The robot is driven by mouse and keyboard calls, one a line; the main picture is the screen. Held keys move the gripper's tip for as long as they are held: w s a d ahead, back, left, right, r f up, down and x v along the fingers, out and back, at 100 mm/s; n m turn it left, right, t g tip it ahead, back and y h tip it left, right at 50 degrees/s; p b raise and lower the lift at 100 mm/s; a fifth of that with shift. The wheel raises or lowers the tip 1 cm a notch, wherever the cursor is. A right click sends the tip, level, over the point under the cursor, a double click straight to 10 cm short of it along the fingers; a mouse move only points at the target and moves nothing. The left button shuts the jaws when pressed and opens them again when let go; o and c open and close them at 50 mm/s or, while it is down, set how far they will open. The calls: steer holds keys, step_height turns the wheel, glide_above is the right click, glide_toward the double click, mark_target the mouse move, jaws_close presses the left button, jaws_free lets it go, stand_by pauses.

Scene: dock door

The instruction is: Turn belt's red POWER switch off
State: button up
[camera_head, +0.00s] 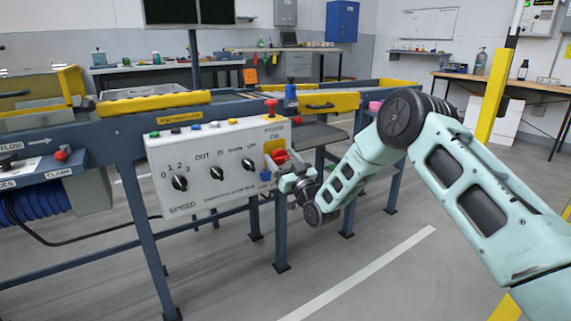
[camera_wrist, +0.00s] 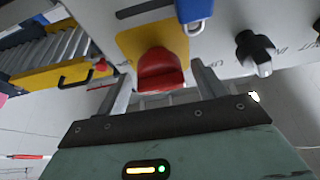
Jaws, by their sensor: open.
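The red POWER switch (camera_head: 280,156) sits on a yellow plate (camera_head: 271,146) at the right end of the white control panel (camera_head: 208,163). The label above it reads POWER ON. In the wrist view the red switch (camera_wrist: 160,70) stands out from its yellow plate (camera_wrist: 128,42). My gripper (camera_head: 285,172) is at the panel's right end. In the wrist view my gripper (camera_wrist: 161,82) is open, with one finger on each side of the switch. Small gaps show beside it, and I see no clear contact. My gripper partly hides the switch's lower side in the head view.
A blue padlock-like piece (camera_wrist: 195,12) hangs close to the switch. A black knob (camera_wrist: 256,52) is beside it; several knobs line the panel. A red mushroom button (camera_head: 271,106) stands above the panel. The blue conveyor frame (camera_head: 60,143) is behind. Floor in front is clear.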

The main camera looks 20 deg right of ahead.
steer(key=p+v, duration=0.3)
steer(key=v, duration=1.4)
steer(key=shift+s, duration=0.25)
steer(key=shift+a, duration=0.1)
steer(key=a+r+n+g, duration=0.2)
steer(key=a+r+g, duration=0.2)
steer(key=a+g, duration=0.5)
steer(key=s+a+r+n+g, duration=0.1)
steer(key=s+a+g, duration=0.2)
steer(key=s+a, duration=0.4)
steer(key=s+d+r+g+h, duration=0.2)
steer(key=s+g, duration=0.1)
steer(key=s, duration=0.8)
steer(key=s+d+r+n+g+h+p, duration=0.1)
steer(key=s+r+g+h, duration=0.15)
steer(key=s, duration=0.85)
steer(key=s+d+r+g+h, duration=0.2)
steer(key=s+g, duration=0.2)
steer(key=s, duration=0.6)
step_height(320, 180, up, 30)
steer(key=p, duration=3.1)
steer(key=shift+r, duration=0.2)
